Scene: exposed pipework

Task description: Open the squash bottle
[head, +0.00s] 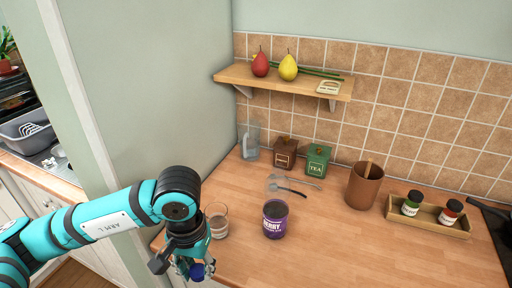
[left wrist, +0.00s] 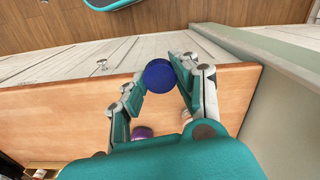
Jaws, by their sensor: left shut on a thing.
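The squash bottle (head: 275,220) is a short purple container with a "BERRY" label, standing upright on the wooden counter. Its top looks dark, with no cap on it. My left gripper (head: 195,269) is low at the counter's front edge, to the left of and nearer than the bottle. It is shut on a round blue cap (head: 203,271), which also shows between the fingertips in the left wrist view (left wrist: 158,76). A small purple patch, likely the bottle, shows behind the fingers there (left wrist: 142,132). My right gripper is not in view.
A drinking glass (head: 217,219) stands close behind my left gripper, left of the bottle. Cutlery (head: 290,188), a brown box (head: 285,152), a green tea box (head: 318,160) and a brown pot (head: 364,186) are farther back. The front right counter is clear.

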